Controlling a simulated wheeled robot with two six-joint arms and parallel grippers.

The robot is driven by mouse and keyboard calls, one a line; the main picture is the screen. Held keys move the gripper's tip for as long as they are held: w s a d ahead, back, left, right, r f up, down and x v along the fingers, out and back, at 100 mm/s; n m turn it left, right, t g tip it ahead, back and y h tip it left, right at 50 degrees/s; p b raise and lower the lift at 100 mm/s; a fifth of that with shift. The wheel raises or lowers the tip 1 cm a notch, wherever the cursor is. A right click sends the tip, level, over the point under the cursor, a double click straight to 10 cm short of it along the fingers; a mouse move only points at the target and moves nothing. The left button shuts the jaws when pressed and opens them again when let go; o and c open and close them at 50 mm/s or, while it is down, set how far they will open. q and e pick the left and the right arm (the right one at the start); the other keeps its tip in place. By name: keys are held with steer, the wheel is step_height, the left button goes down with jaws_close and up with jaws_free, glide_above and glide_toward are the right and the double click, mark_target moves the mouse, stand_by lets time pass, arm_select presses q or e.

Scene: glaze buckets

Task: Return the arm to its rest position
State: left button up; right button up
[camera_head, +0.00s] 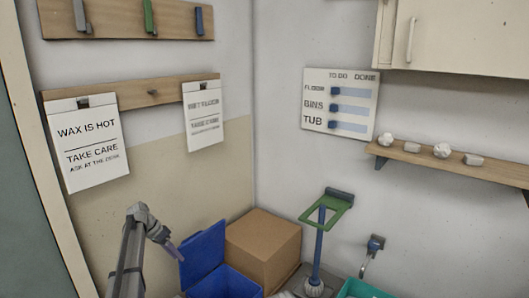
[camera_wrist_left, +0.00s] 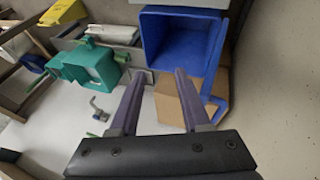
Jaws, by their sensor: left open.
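My left arm (camera_head: 128,255) comes up from the bottom left in the head view, with its elbow bent near the left wall. Its gripper (camera_head: 176,251) points down to the right, just left of the blue bin's raised lid. In the left wrist view the gripper (camera_wrist_left: 155,78) has its two purple-grey fingers wide apart, with nothing between them. The blue bin (camera_wrist_left: 185,45) and a cardboard box (camera_wrist_left: 172,108) lie beyond the fingers. My right gripper is in neither view.
In the head view, the blue bin (camera_head: 225,284), cardboard box (camera_head: 265,245), green-topped blue pole (camera_head: 320,240) and teal tub (camera_head: 362,289) stand along the bottom. Wall signs (camera_head: 88,142) hang behind the arm. A shelf (camera_head: 450,163) juts out at right.

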arm_select(q)
steer(key=s+d+f+n+g+y, duration=0.2)
steer(key=s+d+y, duration=0.2)
steer(key=s+d, duration=2.05)
steer(key=s+d+y, duration=0.3)
steer(key=s, duration=1.2)
step_height(320, 180, up, 12)
steer(key=w+p, duration=0.1)
steer(key=p, duration=1.1)
steer(key=shift+w+n+t, duration=0.15)
steer(key=shift+n+t, duration=0.25)
steer(key=shift+d, duration=0.1)
steer(key=shift+w+r, duration=0.1)
